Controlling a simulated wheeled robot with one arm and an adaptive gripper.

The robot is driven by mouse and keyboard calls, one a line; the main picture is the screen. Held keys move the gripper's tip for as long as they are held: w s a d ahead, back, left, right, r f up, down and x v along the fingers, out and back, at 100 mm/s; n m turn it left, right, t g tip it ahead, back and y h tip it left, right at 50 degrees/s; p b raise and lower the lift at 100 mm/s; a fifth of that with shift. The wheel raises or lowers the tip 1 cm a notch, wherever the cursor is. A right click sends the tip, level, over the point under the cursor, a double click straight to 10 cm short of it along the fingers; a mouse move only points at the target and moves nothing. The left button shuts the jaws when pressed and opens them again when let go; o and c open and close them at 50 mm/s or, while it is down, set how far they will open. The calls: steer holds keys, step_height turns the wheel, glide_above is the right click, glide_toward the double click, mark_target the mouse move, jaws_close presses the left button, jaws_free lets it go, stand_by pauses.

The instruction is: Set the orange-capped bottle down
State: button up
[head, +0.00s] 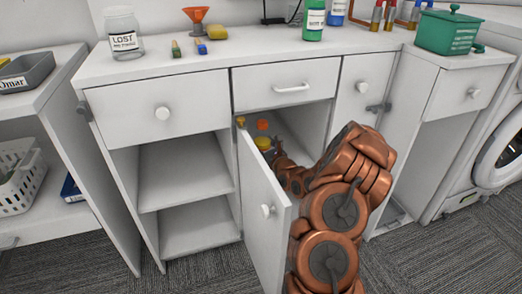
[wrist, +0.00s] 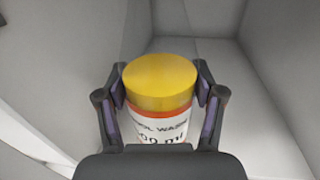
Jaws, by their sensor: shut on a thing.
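My gripper (wrist: 160,92) is shut on a bottle, its two fingers on either side just below the cap. In the head view my gripper reaches into the open cupboard under the counter. A yellow-orange cap (head: 263,143) shows beside it there, with the body mostly hidden. I cannot tell whether the bottle's base touches the shelf.
The open cupboard door (head: 262,215) stands left of my arm. Another orange round thing (head: 262,125) and a small yellow thing (head: 240,121) show near the cupboard opening. Grey-white cupboard walls (wrist: 205,30) are close around the gripper. A glass jar (head: 125,35) and other items stand on the counter.

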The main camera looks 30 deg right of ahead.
mark_target(261, 147)
steer(key=shift+w+d+f+b, duration=0.25)
steer(key=shift+w+f, duration=0.2)
steer(key=shift+f, duration=0.15)
steer(key=shift+w+d+f+b, duration=0.15)
steer(key=shift+w+f+b, duration=0.15)
steer(key=shift+w+f, duration=0.25)
steer(key=shift+w+d+f+b, duration=0.25)
steer(key=shift+w+f, duration=0.1)
steer(key=shift+f, duration=0.3)
steer(key=o, duration=1.6)
steer(key=shift+f, duration=0.15)
steer(key=shift+s, duration=0.15)
steer(key=s, duration=0.4)
steer(key=s+p, duration=0.1)
steer(key=s, duration=0.3)
steer(key=s+a+p, duration=0.1)
steer(key=s, duration=0.2)
steer(key=shift+s+a, duration=0.1)
steer(key=shift+s, duration=0.3)
